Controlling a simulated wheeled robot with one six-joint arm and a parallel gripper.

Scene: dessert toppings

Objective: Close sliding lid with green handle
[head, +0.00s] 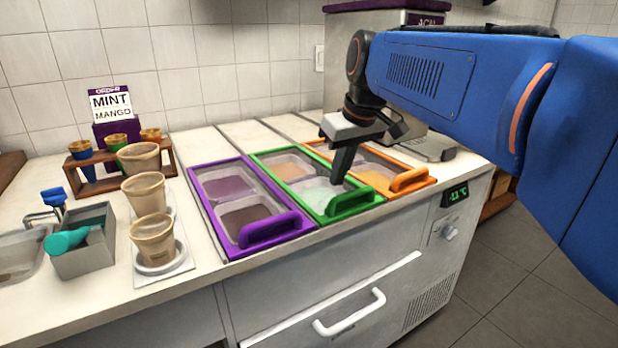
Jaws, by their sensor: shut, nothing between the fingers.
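The sliding lid with the green frame (283,183) is the middle of three lids in the counter top. Its pane looks clear, and tubs with orange and pale green contents show inside the frame. Its green handle (354,200) stands at the front edge, near the counter's front. My gripper (339,181) points down from the right, fingers shut and empty. Its tips are over the green lid, just behind the handle; I cannot tell whether they touch it.
A lid with a purple handle (268,229) lies to the left and one with an orange handle (409,179) to the right. Stacked cups (153,240), a grey bin (82,258) and a cone rack (122,165) stand at the left. A white drawer handle (349,312) juts out below.

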